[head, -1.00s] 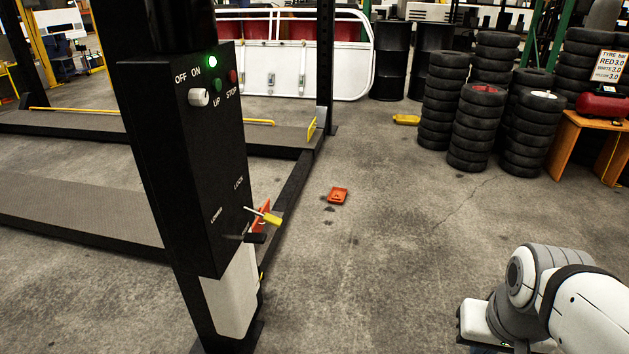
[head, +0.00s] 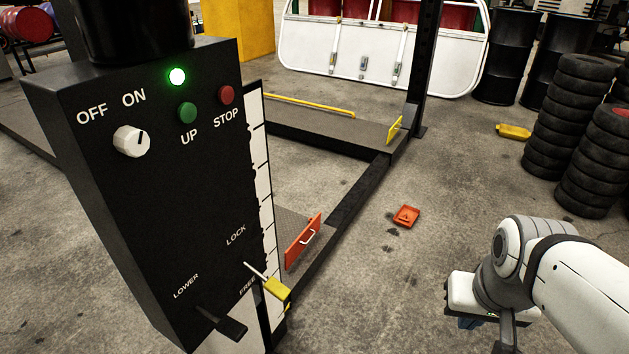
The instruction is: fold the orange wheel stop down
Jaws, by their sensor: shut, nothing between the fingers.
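The orange wheel stop (head: 303,242) is an upright plate with a pale handle on its face. It stands at the end of the near runway, just right of the black control box, tilted up rather than flat. The box edge and the yellow-tipped lever stand close in front of its lower left side. My gripper (head: 468,322) is at the lower right, only partly visible below my white wrist. It is shut and empty, well to the right of the wheel stop and apart from it.
The control box (head: 150,190) fills the left, with a yellow-tipped lever (head: 277,288) and a black lever (head: 222,322) sticking out. An orange tray-like piece (head: 406,216) lies on the floor. A yellow stop (head: 396,129) stands on the far runway. Tyre stacks (head: 583,120) stand at right.

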